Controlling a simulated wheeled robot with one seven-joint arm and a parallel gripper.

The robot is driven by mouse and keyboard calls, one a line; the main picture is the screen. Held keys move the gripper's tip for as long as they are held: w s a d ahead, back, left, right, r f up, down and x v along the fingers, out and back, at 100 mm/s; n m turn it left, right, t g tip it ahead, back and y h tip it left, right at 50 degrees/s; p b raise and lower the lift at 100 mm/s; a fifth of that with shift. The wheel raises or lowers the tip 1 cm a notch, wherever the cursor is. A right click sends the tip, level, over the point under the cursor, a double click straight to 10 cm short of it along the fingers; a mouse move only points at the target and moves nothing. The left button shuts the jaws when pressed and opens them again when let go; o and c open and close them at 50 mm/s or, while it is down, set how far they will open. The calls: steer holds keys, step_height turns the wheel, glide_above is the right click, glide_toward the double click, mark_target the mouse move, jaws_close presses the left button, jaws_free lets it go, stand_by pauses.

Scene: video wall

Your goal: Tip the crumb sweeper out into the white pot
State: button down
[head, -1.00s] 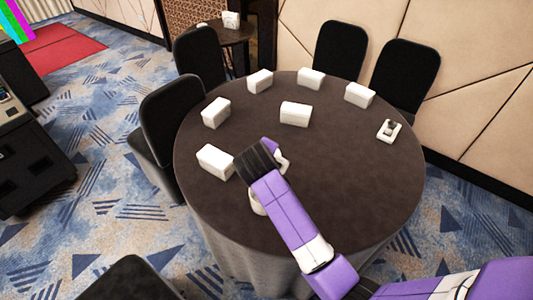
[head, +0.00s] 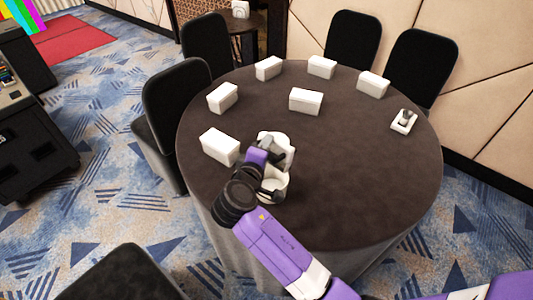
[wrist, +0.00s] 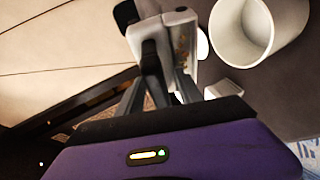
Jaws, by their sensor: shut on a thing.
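The crumb sweeper (head: 279,144) is a white piece in my gripper (head: 268,158), just behind and above the pot in the head view. In the wrist view the sweeper (wrist: 176,36) is tilted, with a speckled, coloured strip along its inner side. My gripper (wrist: 157,80) is shut on it. The white pot (head: 273,190) stands upright near the table's front left, partly hidden by my wrist. In the wrist view the pot (wrist: 232,45) shows its open mouth, to the right of the sweeper and apart from it. Its bottom inside cannot be made out clearly.
The round dark table (head: 350,180) carries several white boxes, the nearest (head: 220,146) just left of my gripper. A small white holder with a grey thing (head: 404,121) stands at the right. Black chairs (head: 176,105) ring the far side.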

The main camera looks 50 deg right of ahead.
steer(key=shift+a+f+n+t+h+b, duration=0.4)
steer(key=shift+f+h+b, duration=0.5)
steer(key=shift+b, duration=1.8)
steer(key=n+t+h+b, duration=0.1)
steer(key=h+b, duration=0.1)
steer(key=b, duration=0.3)
steer(key=a+f+n+t+h+b, duration=0.1)
steer(key=h+b, duration=0.1)
steer(key=b, duration=0.3)
steer(key=a+f+t+h+b, duration=0.1)
steer(key=b, duration=0.3)
steer(key=shift+n+h+b, duration=0.4)
steer(key=shift+s, duration=0.1)
steer(key=shift+a+r+b, duration=0.1)
steer(key=shift+r+b, duration=0.1)
steer(key=shift+b, duration=0.25)
steer(key=shift+f, duration=0.1)
